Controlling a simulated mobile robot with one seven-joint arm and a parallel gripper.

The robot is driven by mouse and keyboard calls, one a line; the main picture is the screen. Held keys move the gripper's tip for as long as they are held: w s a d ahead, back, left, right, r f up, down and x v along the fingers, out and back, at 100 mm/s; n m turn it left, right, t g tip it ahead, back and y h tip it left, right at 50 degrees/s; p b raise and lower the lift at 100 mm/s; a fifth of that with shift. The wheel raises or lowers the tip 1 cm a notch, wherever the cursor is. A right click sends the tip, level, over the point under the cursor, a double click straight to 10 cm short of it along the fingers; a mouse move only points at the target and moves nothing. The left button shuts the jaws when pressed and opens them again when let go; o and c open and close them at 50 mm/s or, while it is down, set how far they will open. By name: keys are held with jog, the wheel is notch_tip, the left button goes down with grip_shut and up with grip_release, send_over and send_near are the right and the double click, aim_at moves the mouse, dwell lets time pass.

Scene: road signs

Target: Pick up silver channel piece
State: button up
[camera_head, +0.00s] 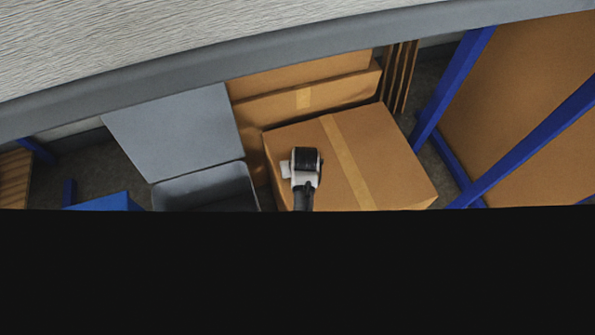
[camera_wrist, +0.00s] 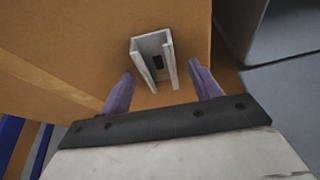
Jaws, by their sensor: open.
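The silver channel piece (camera_wrist: 140,48) is a short U-shaped metal profile with a dark slot in its inner face. It rests on top of a closed cardboard box (camera_wrist: 65,35), near one edge. In the wrist view my gripper (camera_wrist: 160,72) is open, with its two purple-grey fingers spread either side of the near end of the channel, apart from it. In the head view my gripper (camera_head: 292,170) is over the taped cardboard box (camera_head: 400,180). A small pale shape at its left may be the channel; my wrist hides most of that spot.
An open grey bin (camera_head: 205,182) with a grey lid (camera_head: 175,130) stands left of the box. More cardboard boxes (camera_head: 300,75) lean behind it. Blue frames (camera_head: 455,85) with a brown panel stand at right. A blue container (camera_head: 105,202) is at lower left. Black covers the lower head view.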

jog(key=shift+w+f, duration=0.1)
jog(key=c, duration=1.1)
